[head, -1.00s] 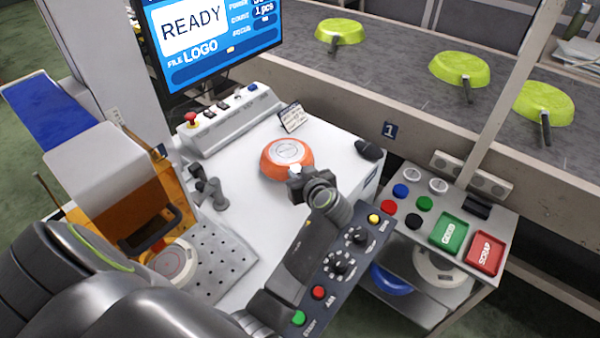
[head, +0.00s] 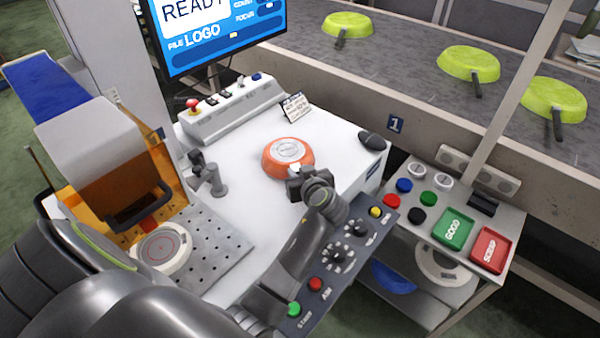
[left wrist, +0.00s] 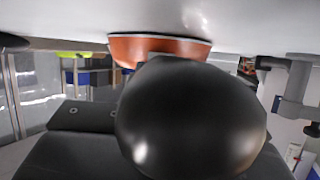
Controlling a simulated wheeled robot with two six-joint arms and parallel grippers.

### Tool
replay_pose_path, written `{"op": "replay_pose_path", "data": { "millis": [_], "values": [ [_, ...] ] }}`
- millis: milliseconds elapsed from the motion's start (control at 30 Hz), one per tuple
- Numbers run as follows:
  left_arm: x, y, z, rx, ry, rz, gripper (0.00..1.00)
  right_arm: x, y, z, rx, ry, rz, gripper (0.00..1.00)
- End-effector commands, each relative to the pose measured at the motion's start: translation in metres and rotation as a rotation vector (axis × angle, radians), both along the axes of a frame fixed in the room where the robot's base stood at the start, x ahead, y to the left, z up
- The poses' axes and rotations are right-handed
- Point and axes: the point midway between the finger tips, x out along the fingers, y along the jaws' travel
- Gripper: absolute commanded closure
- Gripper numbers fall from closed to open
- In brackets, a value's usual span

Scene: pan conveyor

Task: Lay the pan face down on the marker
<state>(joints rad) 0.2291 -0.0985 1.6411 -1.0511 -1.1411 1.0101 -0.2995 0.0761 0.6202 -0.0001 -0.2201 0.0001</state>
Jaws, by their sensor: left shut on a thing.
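The orange pan (head: 288,157) is face down near the middle of the white table, its pale round base facing up. My left gripper (head: 308,182) is shut on its handle, on the near side of the pan; the arm hides most of the handle. In the left wrist view the pan's orange side (left wrist: 160,48) shows close to the white table surface, behind a large dark rounded shape. I cannot tell whether its rim touches the table. The marker is the machine with an orange guard (head: 120,180); a round pale pad with red rings (head: 160,250) sits on its perforated plate. My right gripper is not in view.
A small post fixture (head: 212,178) stands between the pan and the machine. A control box (head: 225,108), a small sign (head: 296,108) and a black mouse (head: 372,141) edge the table. A button panel (head: 345,235) is in front. Green pans (head: 468,63) lie on the conveyor behind.

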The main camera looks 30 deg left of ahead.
Motion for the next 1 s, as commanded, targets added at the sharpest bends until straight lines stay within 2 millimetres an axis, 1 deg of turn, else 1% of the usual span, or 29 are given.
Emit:
{"op": "replay_pose_path", "data": {
  "millis": [67, 167, 767, 800, 933, 967, 1000],
  "values": [
    [0.0005, 0.0001, 0.0012, 0.002, -0.004, -0.001, 1.00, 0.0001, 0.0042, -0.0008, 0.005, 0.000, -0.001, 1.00],
    [0.0005, 0.0002, 0.0006, 0.002, -0.004, -0.001, 1.00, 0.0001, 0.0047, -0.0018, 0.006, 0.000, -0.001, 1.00],
    [0.0005, 0.0000, -0.0014, 0.001, -0.003, -0.001, 1.00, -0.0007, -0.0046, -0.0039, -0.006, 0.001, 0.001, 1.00],
    [0.0005, -0.0001, -0.0015, 0.001, -0.003, -0.001, 0.70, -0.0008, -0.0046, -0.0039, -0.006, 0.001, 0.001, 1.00],
    [0.0003, 0.0000, -0.0019, 0.001, -0.002, -0.001, 0.53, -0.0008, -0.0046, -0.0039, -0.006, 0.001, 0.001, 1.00],
    [0.0003, -0.0001, -0.0020, 0.001, -0.002, -0.001, 0.49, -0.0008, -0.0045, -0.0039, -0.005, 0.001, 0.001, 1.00],
    [0.0002, 0.0000, -0.0021, 0.001, -0.002, 0.000, 0.49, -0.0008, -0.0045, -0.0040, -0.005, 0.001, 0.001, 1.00]
  ]
}}
